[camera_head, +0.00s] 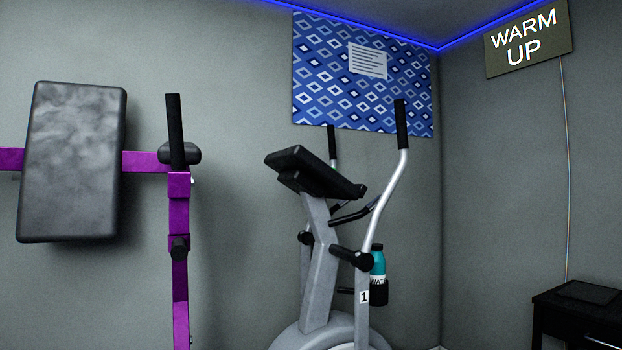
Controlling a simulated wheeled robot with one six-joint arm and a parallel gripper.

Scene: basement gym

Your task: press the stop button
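No stop button can be made out in this view. An elliptical trainer (318,255) stands in the middle, near the corner of the room. Its dark console (315,172) is tilted and seen from the side and behind, so any buttons on its face are hidden from here. My gripper and arm do not show in the frame.
A purple frame (179,215) with a black pad (72,162) stands at the left. A teal bottle (378,262) hangs on the trainer. A black cabinet (575,312) is at the lower right, under a lit "WARM UP" sign (528,40). A patterned blue panel (330,68) hangs behind.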

